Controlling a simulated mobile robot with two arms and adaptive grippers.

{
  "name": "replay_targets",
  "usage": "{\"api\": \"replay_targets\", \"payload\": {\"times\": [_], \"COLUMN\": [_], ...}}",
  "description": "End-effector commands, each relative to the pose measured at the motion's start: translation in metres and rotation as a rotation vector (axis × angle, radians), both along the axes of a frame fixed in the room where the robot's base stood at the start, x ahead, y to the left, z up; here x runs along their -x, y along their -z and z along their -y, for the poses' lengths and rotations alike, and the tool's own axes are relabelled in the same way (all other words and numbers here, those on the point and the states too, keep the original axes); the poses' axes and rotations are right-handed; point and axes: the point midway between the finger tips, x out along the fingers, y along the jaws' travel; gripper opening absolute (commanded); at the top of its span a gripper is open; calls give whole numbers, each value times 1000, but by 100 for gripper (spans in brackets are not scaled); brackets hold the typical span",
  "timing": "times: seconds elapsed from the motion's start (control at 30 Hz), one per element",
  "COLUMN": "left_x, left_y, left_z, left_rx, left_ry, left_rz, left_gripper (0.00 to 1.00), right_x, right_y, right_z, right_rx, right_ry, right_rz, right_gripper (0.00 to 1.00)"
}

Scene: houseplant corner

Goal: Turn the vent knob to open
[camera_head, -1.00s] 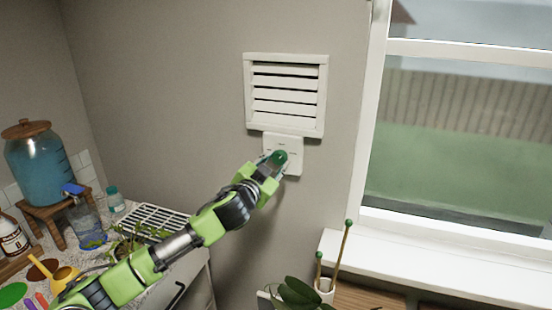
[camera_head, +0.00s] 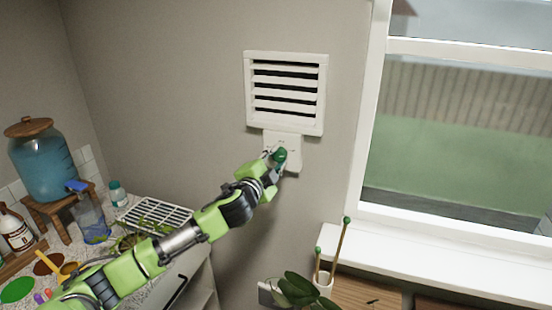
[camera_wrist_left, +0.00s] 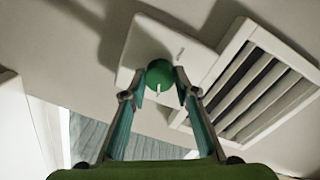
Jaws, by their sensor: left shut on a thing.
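The green vent knob (camera_head: 281,155) sits on a white wall plate (camera_head: 294,162) just below the white louvered vent (camera_head: 286,92). My left gripper (camera_head: 274,157) is at the knob, its fingers shut on it. In the left wrist view the round green knob (camera_wrist_left: 160,75) with a white pointer line lies between the two fingertips (camera_wrist_left: 160,96). The vent (camera_wrist_left: 262,90) shows at the right there, with dark gaps between its slats. My right gripper is not in view.
A window with a white sill (camera_head: 440,262) is on the right. Below it stand a white pot with stakes (camera_head: 324,284) and a leafy plant (camera_head: 297,290). A counter at left holds a blue water dispenser (camera_head: 44,165), bottles and a white rack (camera_head: 158,214).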

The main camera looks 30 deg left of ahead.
Motion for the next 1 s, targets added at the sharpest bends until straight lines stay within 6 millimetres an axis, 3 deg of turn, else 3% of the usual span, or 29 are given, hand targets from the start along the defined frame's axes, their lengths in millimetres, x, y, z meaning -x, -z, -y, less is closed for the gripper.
{"api": "replay_targets", "payload": {"times": [0.37, 0.4, 0.47, 0.83, 1.0], "left_x": [0, 0, 0, 2, 18], "left_y": [-1, -1, -1, 0, 1], "left_z": [0, 0, 0, 0, 4], "left_rx": [-8, -8, -8, -6, -6], "left_ry": [-1, -1, -1, 0, 2], "left_rz": [0, 0, 0, -1, -4], "left_gripper": [6, 33, 45, 45, 45], "right_x": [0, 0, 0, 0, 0], "right_y": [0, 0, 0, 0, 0], "right_z": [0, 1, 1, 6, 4], "right_rx": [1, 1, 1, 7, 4], "right_ry": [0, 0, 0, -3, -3], "right_rz": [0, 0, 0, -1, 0], "right_gripper": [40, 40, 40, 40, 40]}}
